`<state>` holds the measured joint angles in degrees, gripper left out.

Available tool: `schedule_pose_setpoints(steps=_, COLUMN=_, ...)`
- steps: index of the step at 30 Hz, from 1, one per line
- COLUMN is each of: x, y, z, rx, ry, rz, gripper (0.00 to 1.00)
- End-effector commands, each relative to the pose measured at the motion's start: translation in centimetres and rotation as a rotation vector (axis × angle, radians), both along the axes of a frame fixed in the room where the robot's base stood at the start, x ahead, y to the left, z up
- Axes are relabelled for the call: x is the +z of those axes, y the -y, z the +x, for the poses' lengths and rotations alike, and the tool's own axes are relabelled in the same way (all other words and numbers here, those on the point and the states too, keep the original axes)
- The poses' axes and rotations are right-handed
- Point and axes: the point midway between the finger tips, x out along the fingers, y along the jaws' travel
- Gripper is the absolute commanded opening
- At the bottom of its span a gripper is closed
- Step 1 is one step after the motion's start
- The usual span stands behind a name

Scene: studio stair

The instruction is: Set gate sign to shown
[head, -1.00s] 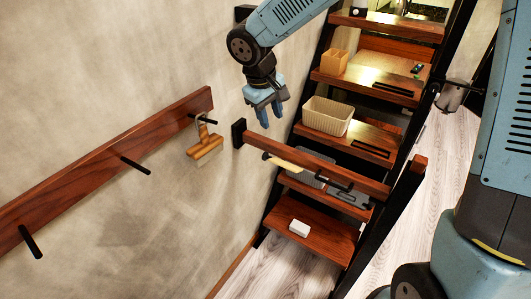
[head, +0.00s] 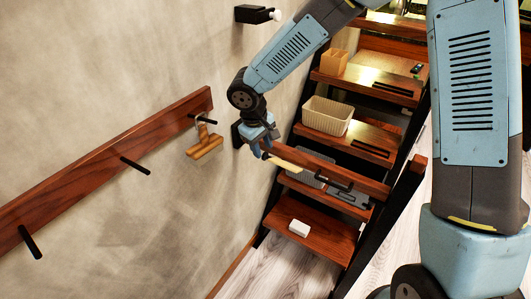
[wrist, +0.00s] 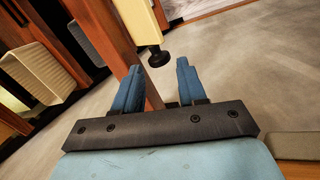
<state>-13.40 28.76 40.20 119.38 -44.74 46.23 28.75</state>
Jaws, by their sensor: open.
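The gate sign seems to be a pale cream bar (head: 285,165) on the wooden gate rail (head: 340,178) across the stair; any lettering on it cannot be read. Its black knob (wrist: 158,56) is at the bar's end and shows clearly in the wrist view. My gripper (head: 264,148) is at the left end of the rail, close to that knob. In the wrist view my open, empty gripper (wrist: 155,80) has one finger on each side of the knob's line, with the knob near the fingertips. I cannot tell whether they touch.
A wall rail (head: 95,165) with black pegs runs along the left; a wooden brush-like item (head: 205,147) hangs from it. A black wall bracket (head: 253,14) is above.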

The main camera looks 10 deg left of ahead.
Motion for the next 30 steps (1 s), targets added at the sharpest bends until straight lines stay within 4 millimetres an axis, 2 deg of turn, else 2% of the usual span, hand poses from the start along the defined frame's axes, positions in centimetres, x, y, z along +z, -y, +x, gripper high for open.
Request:
schedule_pose_setpoints(steps=3, x=-1.6, y=0.2, z=0.2, rx=0.001, ry=-0.003, rz=-0.002, gripper=0.41)
schedule_pose_setpoints(steps=7, x=-2.7, y=0.3, z=0.4, rx=0.002, ry=-0.001, rz=-0.001, gripper=0.41)
schedule_pose_setpoints(steps=19, x=-3.3, y=0.4, z=0.6, rx=0.000, ry=0.000, rz=0.000, gripper=0.41)
schedule_pose_setpoints(steps=30, x=-3.2, y=0.4, z=0.6, rx=0.000, ry=0.000, rz=0.000, gripper=0.07)
